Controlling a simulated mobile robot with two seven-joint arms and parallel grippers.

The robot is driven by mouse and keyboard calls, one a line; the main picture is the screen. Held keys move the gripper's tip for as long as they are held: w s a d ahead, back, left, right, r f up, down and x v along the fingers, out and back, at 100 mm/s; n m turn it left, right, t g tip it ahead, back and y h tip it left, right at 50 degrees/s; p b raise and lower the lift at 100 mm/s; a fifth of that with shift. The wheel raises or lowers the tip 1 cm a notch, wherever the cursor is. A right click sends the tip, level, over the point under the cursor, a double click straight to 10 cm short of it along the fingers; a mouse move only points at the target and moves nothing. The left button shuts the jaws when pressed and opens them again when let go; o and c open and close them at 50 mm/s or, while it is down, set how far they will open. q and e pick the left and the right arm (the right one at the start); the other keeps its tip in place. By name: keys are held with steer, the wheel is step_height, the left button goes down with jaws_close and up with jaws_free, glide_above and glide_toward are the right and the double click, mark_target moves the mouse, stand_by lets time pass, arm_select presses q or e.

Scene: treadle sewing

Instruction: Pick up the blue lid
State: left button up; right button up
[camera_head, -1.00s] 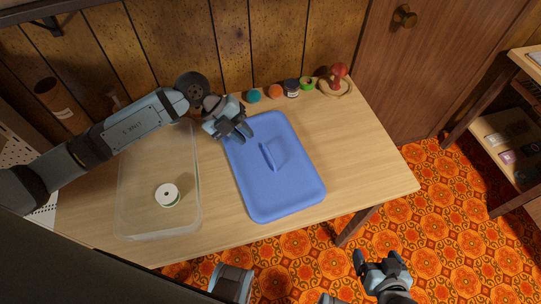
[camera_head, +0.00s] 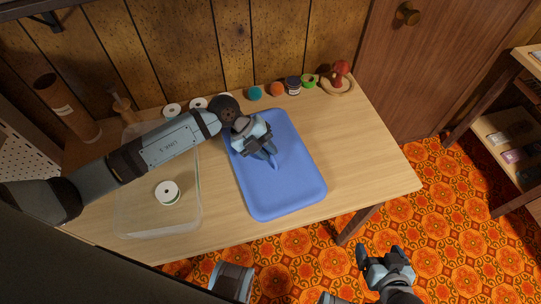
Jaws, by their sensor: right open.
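The blue lid (camera_head: 285,190) lies flat on the wooden table, to the right of a clear plastic box. My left gripper (camera_head: 267,155) is over the upper middle of the lid, at its raised handle. The gripper covers most of the handle, and only its lower end (camera_head: 275,165) shows. I cannot tell whether the fingers touch or enclose the handle. My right gripper (camera_head: 380,257) is open and empty, low in the view over the patterned floor, away from the table.
The open clear box (camera_head: 128,205) holds a white spool (camera_head: 167,192). The table's right side (camera_head: 365,165) is clear.

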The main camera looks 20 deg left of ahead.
arm_select(q)
jaws_close()
arm_select(e)
steer(key=shift+s+f, duration=0.2)
steer(key=shift+s, duration=0.1)
